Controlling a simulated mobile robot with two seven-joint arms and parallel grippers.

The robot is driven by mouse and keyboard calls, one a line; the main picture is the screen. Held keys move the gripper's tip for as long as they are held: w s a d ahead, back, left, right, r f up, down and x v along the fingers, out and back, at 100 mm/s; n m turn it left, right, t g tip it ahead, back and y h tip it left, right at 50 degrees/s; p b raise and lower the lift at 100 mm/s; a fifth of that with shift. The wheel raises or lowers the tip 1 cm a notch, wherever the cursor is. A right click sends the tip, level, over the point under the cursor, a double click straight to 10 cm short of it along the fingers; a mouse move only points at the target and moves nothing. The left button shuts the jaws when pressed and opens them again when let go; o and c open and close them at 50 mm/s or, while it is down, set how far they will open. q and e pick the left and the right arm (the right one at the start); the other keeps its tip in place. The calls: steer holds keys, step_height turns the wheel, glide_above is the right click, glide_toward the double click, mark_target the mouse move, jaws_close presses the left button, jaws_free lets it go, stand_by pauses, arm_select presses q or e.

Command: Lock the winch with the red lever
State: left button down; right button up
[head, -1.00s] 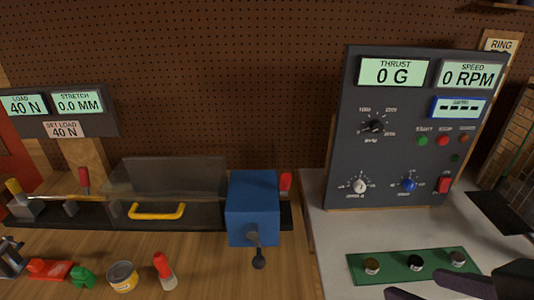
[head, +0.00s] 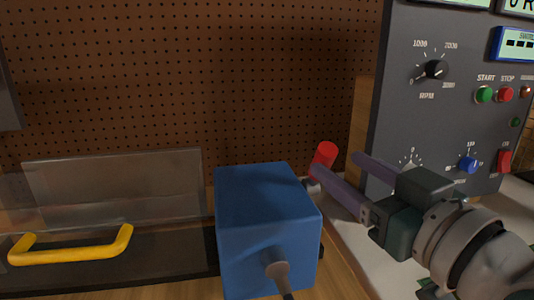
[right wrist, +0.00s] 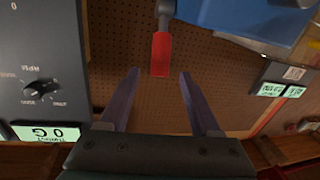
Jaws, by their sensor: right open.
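The red lever (head: 325,156) stands up at the winch's right side. In the right wrist view its red handle (right wrist: 161,54) points toward the gap between my fingertips. My right gripper (head: 336,164) is open, with its purple fingers close to the lever. The wrist view shows the handle just beyond the tips, with nothing between the fingers. My left gripper is out of view.
A dark control panel (head: 450,120) with knobs and buttons stands at the right, close to my right gripper. A clear cover (head: 115,185) with a yellow handle (head: 75,246) lies left of the winch. A pegboard (head: 190,75) closes off the back.

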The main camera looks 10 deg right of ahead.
steer(key=x, duration=0.8)
steer(key=shift+w+b, duration=0.1)
steer(key=shift+b, duration=0.2)
jaws_close()
stand_by(1.0)
